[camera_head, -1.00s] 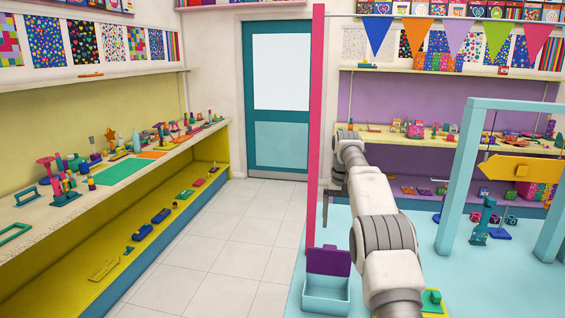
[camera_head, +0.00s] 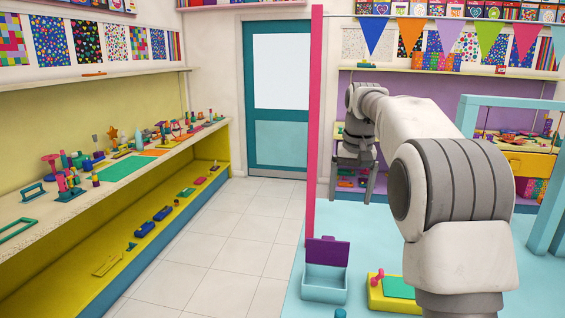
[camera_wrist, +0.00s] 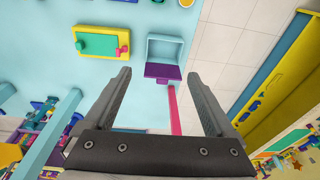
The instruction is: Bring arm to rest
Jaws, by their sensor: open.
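My arm (camera_head: 430,150) rises from the lower right of the head view and bends forward over the light blue surface. My gripper (camera_head: 354,185) hangs at its end with the fingers pointing down. In the wrist view my gripper (camera_wrist: 162,85) shows two grey fingers spread wide with nothing between them. It is open, empty and apart from the objects below.
A light blue box with a purple flap (camera_head: 326,276) and a yellow tray with a green panel (camera_head: 385,292) sit on the light blue surface. A pink post (camera_head: 315,130) stands left of my arm. A light blue frame (camera_head: 550,215) stands right. The tiled floor (camera_head: 225,235) is clear.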

